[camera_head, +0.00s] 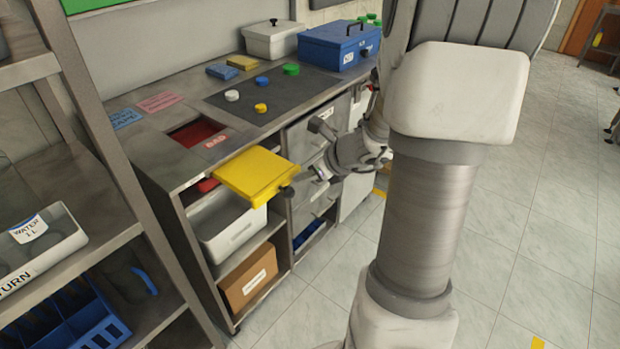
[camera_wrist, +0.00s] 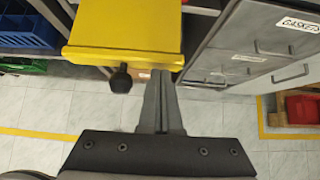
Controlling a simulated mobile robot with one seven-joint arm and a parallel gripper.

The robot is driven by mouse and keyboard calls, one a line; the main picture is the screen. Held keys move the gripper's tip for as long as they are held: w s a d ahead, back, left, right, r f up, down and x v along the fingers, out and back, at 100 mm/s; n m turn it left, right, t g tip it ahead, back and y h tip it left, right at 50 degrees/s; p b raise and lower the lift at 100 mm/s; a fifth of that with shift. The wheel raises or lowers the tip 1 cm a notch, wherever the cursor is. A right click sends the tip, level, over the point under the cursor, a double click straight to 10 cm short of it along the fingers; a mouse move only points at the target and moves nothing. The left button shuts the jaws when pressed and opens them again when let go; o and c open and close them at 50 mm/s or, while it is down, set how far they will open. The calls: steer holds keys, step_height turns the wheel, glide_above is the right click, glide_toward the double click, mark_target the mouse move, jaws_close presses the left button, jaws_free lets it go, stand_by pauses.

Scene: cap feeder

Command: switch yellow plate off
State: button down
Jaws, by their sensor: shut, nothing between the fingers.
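The yellow plate (camera_head: 255,174) sticks out from the front of the grey workbench, about level with its top. In the wrist view the yellow plate (camera_wrist: 125,27) fills the upper middle, and a black knob (camera_wrist: 121,79) hangs at its front edge. The knob (camera_head: 287,192) also shows at the plate's front right corner in the head view. My gripper (camera_wrist: 163,74) is shut and empty, with its fingertips close to the plate's front edge, right of the knob. I cannot tell whether they touch. In the head view my gripper (camera_head: 305,176) is right of the plate.
The bench top holds a dark mat (camera_head: 262,103) with several coloured caps, a blue box (camera_head: 338,46) and a white box (camera_head: 270,40). A grey bin (camera_head: 228,228) and a cardboard box (camera_head: 247,277) sit on shelves below. Drawers (camera_head: 308,138) stand behind my gripper. A shelf rack is at left.

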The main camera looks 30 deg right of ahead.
mark_target(258, 152)
steer(key=w+a, duration=0.1)
steer(key=w, duration=0.3)
steer(key=w+a+p, duration=0.1)
steer(key=w+a, duration=0.1)
steer(key=w, duration=0.2)
steer(key=w+a+p, duration=0.1)
steer(key=w+a, duration=0.1)
steer(key=w, duration=0.3)
steer(key=shift+w, duration=0.1)
steer(key=shift+r, duration=0.1)
